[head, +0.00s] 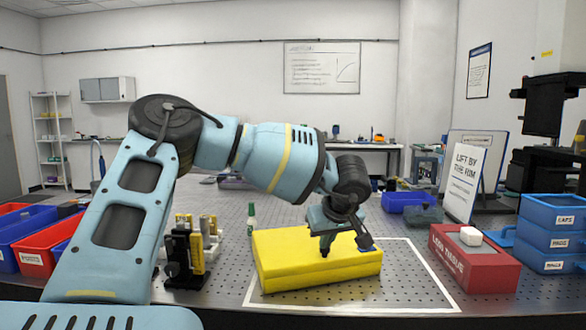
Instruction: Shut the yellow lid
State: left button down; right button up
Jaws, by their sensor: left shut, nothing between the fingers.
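The yellow lid (290,245) is a box-shaped yellow cover on the perforated bench, inside a white outlined square. Its top lies level, and a seam-like line runs along its front; I cannot tell whether it is fully closed. My left gripper (324,251) points down at the right part of the lid's top, fingers shut and empty. Its fingertips look to be at or just above the yellow surface; touching cannot be told. My right gripper is not in view.
A red lens tissue box (475,268) and blue drawers (551,235) stand right of the lid. A black fixture with yellow parts (186,258) stands left, near a small green-capped bottle (251,220). Red and blue bins (38,247) line the left edge. A "Lift by the rim" sign (463,182) stands behind.

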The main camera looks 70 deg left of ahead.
pick_arm(q)
jog(key=shift+s+d+f, duration=0.15)
jog(key=shift+f, duration=0.3)
jog(key=shift+s+d+f, duration=0.1)
jog(key=shift+s+f, duration=0.05)
jog(key=shift+f, duration=0.3)
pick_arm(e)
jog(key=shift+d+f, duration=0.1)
pick_arm(q)
jog(key=r+p, duration=0.1)
jog(key=r, duration=0.1)
jog(key=r+p, duration=0.1)
jog(key=r, duration=0.1)
jog(key=r+p, duration=0.1)
jog(key=shift+w+a+r, duration=0.2)
jog(key=shift+w+r, duration=0.05)
jog(key=shift+r, duration=0.15)
jog(key=s+d+r+b, duration=0.1)
jog(key=d+r, duration=0.1)
jog(key=d, duration=0.7)
jog(key=shift+s+d+r, duration=0.2)
jog(key=shift+d+r, duration=0.05)
jog(key=shift+d, duration=0.05)
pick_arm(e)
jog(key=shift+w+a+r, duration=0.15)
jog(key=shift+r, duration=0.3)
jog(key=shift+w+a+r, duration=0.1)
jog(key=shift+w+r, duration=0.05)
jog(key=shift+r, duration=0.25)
